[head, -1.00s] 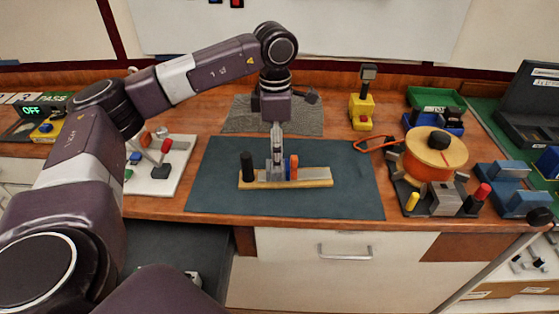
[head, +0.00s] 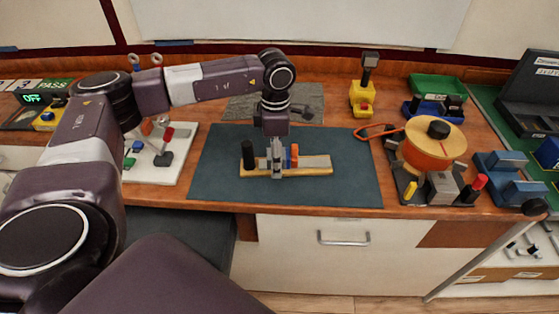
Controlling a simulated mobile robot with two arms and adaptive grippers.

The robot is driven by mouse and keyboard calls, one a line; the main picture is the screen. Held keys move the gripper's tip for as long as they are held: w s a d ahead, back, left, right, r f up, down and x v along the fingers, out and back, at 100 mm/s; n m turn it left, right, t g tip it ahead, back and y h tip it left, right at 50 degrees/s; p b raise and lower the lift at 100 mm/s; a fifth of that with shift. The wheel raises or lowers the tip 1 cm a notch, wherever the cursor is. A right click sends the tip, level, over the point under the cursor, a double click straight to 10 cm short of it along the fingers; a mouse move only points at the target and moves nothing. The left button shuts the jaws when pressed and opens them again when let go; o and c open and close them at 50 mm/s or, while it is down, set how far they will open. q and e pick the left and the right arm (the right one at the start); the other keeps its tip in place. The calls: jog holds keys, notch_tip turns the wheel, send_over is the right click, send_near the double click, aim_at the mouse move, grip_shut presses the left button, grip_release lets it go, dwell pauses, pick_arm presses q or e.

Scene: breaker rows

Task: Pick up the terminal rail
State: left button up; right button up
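The terminal rail (head: 318,164) is a light wooden strip. It lies flat on the dark blue-grey mat (head: 350,190), with a black post (head: 248,155) at its left end and blue and orange blocks near its middle. My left gripper (head: 277,170) points straight down at the rail, just left of the orange block (head: 294,155). One grey finger overlaps the rail's front face; the other is hidden behind, so I cannot tell whether they are closed on it. My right gripper is out of view.
Right of the mat stands an orange spool (head: 432,150) on a dark base with coloured pegs. A yellow device (head: 362,98) stands behind, and a white panel with levers (head: 150,165) lies left. A grey mat (head: 240,108) is at the back. The blue-grey mat's right side is clear.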

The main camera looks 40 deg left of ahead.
pick_arm(q)
grip_shut()
jog(key=shift+r, duration=0.1)
dwell(0.3)
